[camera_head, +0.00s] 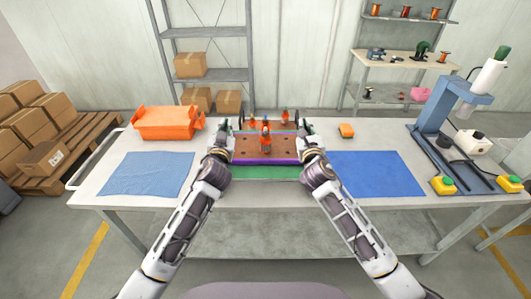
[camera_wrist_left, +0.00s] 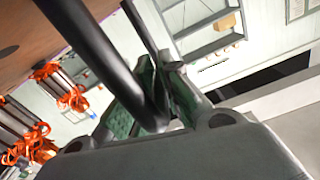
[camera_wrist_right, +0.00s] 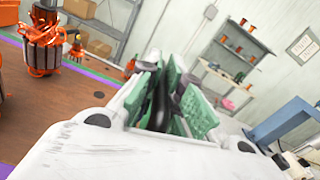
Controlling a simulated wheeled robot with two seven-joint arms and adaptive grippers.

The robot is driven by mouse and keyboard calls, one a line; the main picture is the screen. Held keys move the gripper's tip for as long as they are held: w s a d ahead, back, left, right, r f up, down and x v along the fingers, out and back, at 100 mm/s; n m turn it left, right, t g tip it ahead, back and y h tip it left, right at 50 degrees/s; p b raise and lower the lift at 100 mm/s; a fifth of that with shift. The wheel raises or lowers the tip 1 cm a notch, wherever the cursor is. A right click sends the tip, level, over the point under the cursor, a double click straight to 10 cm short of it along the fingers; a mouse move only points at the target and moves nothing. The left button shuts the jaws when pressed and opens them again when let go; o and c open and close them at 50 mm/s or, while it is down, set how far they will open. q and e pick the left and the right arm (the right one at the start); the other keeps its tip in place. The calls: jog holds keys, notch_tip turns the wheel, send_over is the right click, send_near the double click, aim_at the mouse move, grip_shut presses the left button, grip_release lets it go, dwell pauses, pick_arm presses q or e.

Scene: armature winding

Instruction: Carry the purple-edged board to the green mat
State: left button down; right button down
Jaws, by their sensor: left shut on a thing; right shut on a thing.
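The purple-edged board (camera_head: 283,148) is brown and carries several armatures with orange windings. It is in the middle of the head view, and parts of it show in the left wrist view (camera_wrist_left: 32,45) and right wrist view (camera_wrist_right: 48,105). My left gripper (camera_head: 224,132) is shut on the black handle at its left end. My right gripper (camera_head: 308,132) is shut on the handle at its right end. The green mat (camera_head: 265,173) shows as a strip just in front of the board; the rest is hidden. I cannot tell whether the board touches it.
A light blue cloth (camera_head: 147,174) lies left on the table and a darker blue mat (camera_head: 377,175) lies right. An orange bin (camera_head: 167,122) stands at the back left. A small orange item (camera_head: 346,131) lies behind the blue mat. A blue press (camera_head: 445,110) stands at the right.

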pick_arm(q)
jog(key=shift+f, duration=0.1)
jog(key=c, duration=2)
grip_release()
jog(key=shift+f, duration=0.15)
jog(key=shift+c, duration=0.2)
pick_arm(e)
jog(key=c, duration=2)
grip_release()
jog(key=shift+f, duration=0.25)
jog(key=shift+c, duration=0.2)
pick_arm(q)
jog(key=shift+o, duration=1.1)
pick_arm(e)
jog(key=shift+o, duration=1.1)
pick_arm(q)
jog(key=shift+c, duration=0.8)
pick_arm(e)
jog(key=shift+o, duration=0.9)
jog(key=shift+r, duration=0.1)
pick_arm(q)
jog(key=o, duration=0.3)
jog(key=shift+o, duration=0.2)
jog(key=shift+s, duration=0.2)
